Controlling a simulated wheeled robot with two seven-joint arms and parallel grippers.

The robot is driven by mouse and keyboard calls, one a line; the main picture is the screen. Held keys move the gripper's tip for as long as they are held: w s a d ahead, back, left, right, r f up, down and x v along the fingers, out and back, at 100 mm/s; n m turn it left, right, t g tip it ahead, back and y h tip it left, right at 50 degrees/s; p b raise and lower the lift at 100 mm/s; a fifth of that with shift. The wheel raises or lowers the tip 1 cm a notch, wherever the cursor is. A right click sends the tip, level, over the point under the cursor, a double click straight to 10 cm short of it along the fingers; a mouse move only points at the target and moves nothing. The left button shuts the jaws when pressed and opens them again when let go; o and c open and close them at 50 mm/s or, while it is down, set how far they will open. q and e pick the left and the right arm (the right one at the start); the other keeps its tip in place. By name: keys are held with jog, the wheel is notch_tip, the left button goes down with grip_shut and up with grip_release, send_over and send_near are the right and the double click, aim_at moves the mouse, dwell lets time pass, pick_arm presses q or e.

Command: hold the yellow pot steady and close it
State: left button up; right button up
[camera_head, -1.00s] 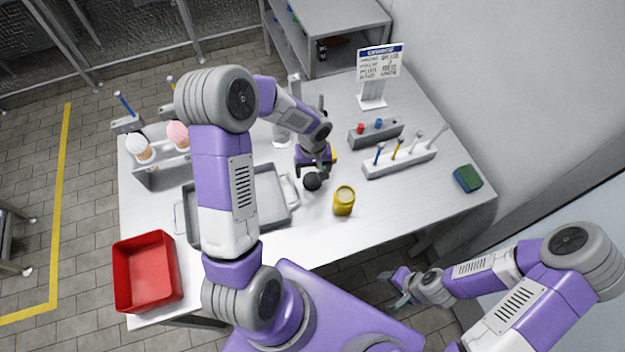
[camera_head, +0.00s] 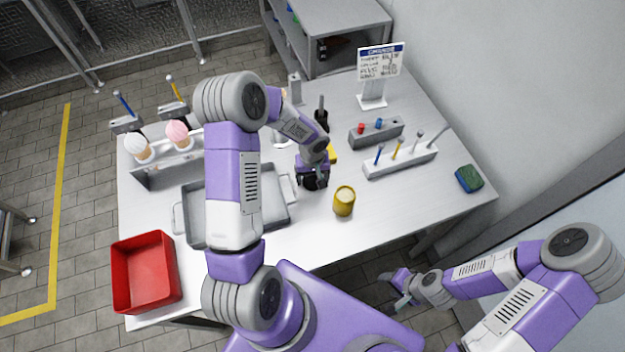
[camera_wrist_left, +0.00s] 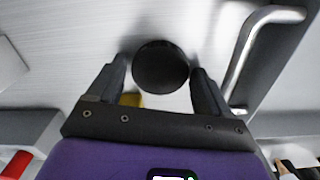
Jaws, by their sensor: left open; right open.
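The yellow pot (camera_head: 344,201) stands upright on the table near its front edge, with a yellowish top; I cannot tell whether that top is a lid. A round black object (camera_wrist_left: 160,67) lies just left of the pot in the head view, partly hidden there by my left gripper (camera_head: 316,182). In the left wrist view, the open fingers of my left gripper (camera_wrist_left: 160,88) stand on either side of the black object, and I see no firm contact. My right gripper (camera_head: 394,292) is open and empty, low in front of the table, away from the pot.
A grey tray (camera_head: 190,232) with handles is left of my left gripper, one handle close by. A red bin (camera_head: 145,272) is at front left. Racks (camera_head: 400,160) stand behind the pot, and a green-blue sponge (camera_head: 469,179) lies right. The table right of the pot is clear.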

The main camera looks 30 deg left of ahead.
aim_at(313, 180)
pick_arm(q)
jog(key=c, duration=0.8)
notch_tip(313, 180, up, 10)
jog(key=p, duration=0.1)
dwell(0.4)
